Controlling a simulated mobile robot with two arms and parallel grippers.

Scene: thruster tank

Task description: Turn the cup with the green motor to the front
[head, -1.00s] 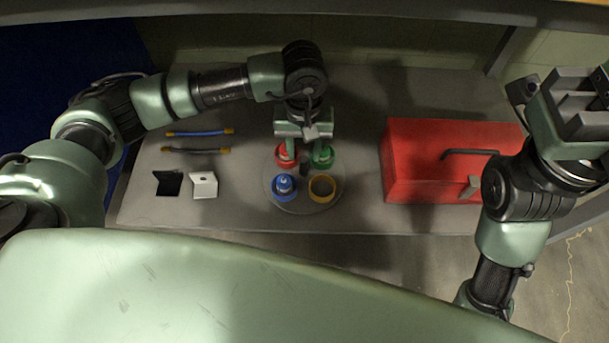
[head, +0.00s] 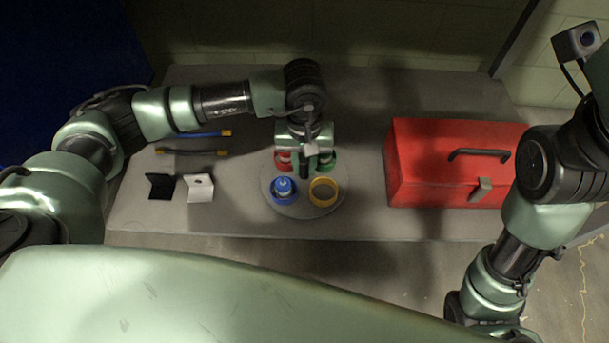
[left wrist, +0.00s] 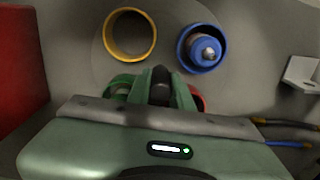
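A round grey turntable (head: 304,207) carries red (head: 283,160), green (head: 328,164), blue (head: 283,190) and yellow (head: 323,191) cups. In the head view the red and green cups are at the back, largely hidden by my left gripper (head: 310,160); the green motor is hidden. The blue cup holds a blue motor; the yellow cup is empty. In the left wrist view, my left fingers (left wrist: 161,88) are at a dark central post (left wrist: 160,82), between the green (left wrist: 117,86) and red (left wrist: 197,98) cups. Whether they grip it is unclear. My right gripper is out of view.
A red toolbox (head: 450,170) stands to the right on the grey table. At the left lie blue (head: 198,134) and dark (head: 190,152) cables, with black (head: 160,186) and white (head: 200,188) brackets in front of them. The table between brackets and turntable is clear.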

